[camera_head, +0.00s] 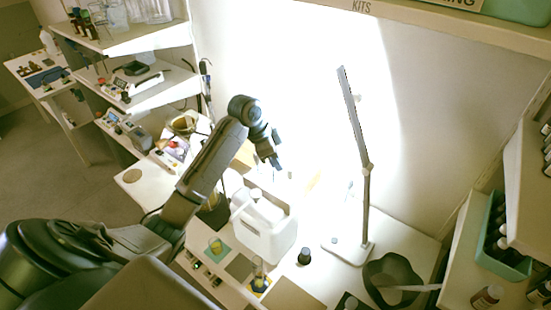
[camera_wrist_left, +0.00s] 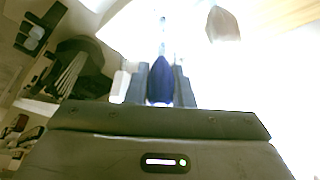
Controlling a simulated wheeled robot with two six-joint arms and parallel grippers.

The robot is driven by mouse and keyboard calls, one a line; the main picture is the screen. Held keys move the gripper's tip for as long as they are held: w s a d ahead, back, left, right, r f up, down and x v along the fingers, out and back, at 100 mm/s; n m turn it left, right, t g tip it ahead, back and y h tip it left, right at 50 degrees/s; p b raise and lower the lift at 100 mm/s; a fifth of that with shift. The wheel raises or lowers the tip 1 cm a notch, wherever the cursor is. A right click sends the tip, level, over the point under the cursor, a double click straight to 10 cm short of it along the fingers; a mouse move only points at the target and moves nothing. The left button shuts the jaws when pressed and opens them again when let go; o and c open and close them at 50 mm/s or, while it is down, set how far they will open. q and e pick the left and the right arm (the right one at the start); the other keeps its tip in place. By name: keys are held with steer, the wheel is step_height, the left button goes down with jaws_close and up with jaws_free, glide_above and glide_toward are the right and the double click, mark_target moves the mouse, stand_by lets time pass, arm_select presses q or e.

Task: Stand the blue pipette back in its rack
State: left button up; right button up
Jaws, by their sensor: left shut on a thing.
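The blue pipette (camera_wrist_left: 160,80) is held between the two fingers of my left gripper (camera_wrist_left: 160,88) in the left wrist view, its thin pale end pointing away from the gripper. In the head view my left gripper (camera_head: 277,164) is raised over the back of the bench, above and behind a white open-topped container (camera_head: 266,238). The pipette is too small and washed out to make out in the head view. I cannot pick out the pipette rack with certainty in either view. My right gripper is not in view.
A desk lamp (camera_head: 364,200) stands right of the gripper. A dark bottle (camera_head: 304,257), a dark bowl (camera_head: 376,272) and a glass with yellow contents (camera_head: 260,284) stand on the bench. A green tray (camera_head: 512,268) of bottles is at the right. Shelves (camera_head: 140,40) rise at the left.

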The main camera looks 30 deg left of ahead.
arm_select(q)
steer(key=shift+f, duration=0.15)
steer(key=shift+f, duration=0.75)
steer(key=shift+f+b, duration=0.2)
steer(key=shift+b, duration=0.1)
steer(key=o, duration=0.7)
